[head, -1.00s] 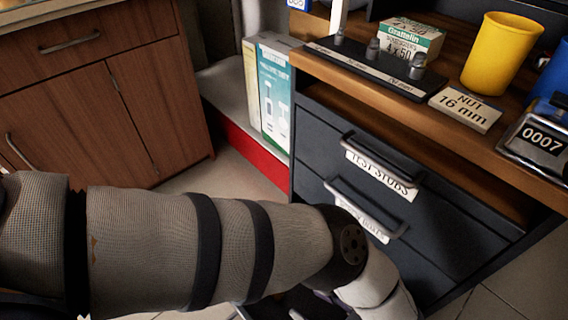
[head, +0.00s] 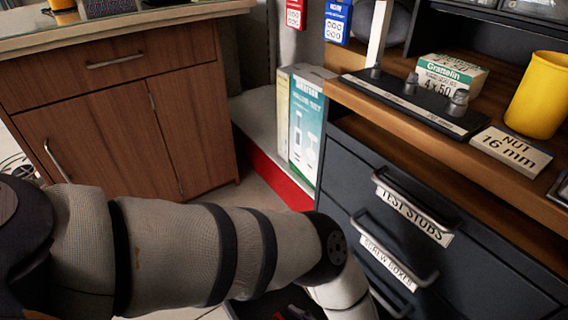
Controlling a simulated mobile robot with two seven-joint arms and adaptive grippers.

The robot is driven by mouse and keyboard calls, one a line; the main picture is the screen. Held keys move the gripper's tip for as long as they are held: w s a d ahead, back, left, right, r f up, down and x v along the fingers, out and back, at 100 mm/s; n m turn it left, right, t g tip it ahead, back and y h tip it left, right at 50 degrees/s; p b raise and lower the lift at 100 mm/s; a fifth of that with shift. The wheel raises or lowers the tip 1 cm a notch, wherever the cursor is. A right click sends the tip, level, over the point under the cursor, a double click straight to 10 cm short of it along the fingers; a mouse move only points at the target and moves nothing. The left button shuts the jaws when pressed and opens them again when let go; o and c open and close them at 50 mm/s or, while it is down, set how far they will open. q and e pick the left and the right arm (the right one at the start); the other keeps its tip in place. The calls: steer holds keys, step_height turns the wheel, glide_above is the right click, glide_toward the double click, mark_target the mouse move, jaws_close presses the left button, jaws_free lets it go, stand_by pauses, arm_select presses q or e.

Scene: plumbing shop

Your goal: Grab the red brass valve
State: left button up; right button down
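I cannot make out a red brass valve in the head view. My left arm crosses the lower part of the picture from the left and bends down out of the bottom edge, so its gripper is out of view. My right arm and gripper are not in view. Below my forearm, a dark area with small red parts (head: 291,312) shows at the bottom edge, too cut off to identify.
A dark drawer cabinet (head: 350,160) stands right, with drawers labelled "TEST STUBS" and "SCREW BOXES". Its wooden top holds a Grattelin box (head: 450,77), a yellow cup (head: 540,95) and a "NUT 16 mm" block (head: 511,149). A brown wooden cabinet (head: 110,120) stands left.

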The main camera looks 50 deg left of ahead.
arm_select(q)
jaws_close()
